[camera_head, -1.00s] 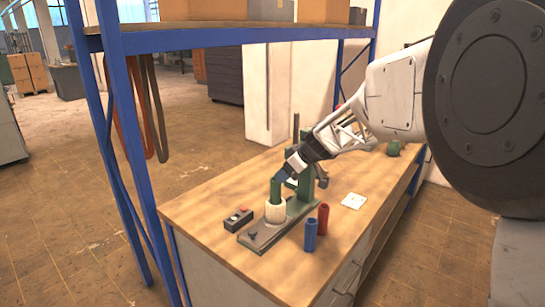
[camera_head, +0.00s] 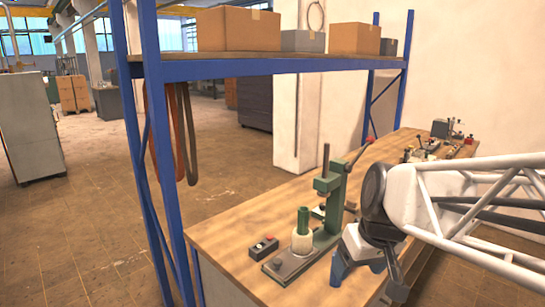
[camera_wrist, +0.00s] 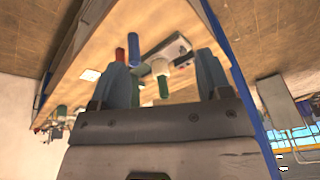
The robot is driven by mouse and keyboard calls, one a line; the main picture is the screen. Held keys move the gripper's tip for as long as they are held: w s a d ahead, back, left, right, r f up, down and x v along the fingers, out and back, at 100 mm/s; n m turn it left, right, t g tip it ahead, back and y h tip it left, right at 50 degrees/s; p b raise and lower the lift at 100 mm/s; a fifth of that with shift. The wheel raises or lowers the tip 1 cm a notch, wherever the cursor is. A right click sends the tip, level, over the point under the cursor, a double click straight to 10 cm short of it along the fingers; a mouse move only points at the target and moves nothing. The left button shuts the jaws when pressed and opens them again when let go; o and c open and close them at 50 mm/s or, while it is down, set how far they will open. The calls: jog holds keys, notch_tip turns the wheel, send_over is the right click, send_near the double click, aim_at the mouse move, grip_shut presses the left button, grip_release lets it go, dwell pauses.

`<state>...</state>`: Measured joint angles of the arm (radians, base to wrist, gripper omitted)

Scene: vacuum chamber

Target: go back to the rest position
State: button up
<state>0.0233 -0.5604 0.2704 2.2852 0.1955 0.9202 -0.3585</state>
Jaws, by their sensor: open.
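My gripper (camera_head: 340,278) has blue fingers and hangs at the front of the workbench, right of the green press (camera_head: 328,200) and apart from it. In the wrist view its two fingers (camera_wrist: 163,66) stand wide apart with nothing held between them. A green cylinder (camera_head: 304,220) stands upright in a white round holder (camera_head: 302,241) on the press's base plate (camera_head: 284,265). The wrist view also shows the white holder (camera_wrist: 160,67) and green cylinder (camera_wrist: 163,89), beyond the fingers. My gripper and arm cover part of the bench in the head view.
A wooden workbench (camera_head: 226,238) bears a small black box (camera_head: 263,248) with a red button. A blue cylinder (camera_wrist: 133,48), a red cylinder (camera_wrist: 120,54) and a white card (camera_wrist: 90,75) show in the wrist view. A blue-framed shelf (camera_head: 270,66) with cartons stands over the bench.

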jog(key=s+d+f+m+h, duration=0.1)
jog(key=s+d+f+m, duration=0.1)
jog(key=s, duration=0.8)
jog(key=shift+s+f+m+h, duration=0.3)
jog(key=shift+m+h, duration=0.1)
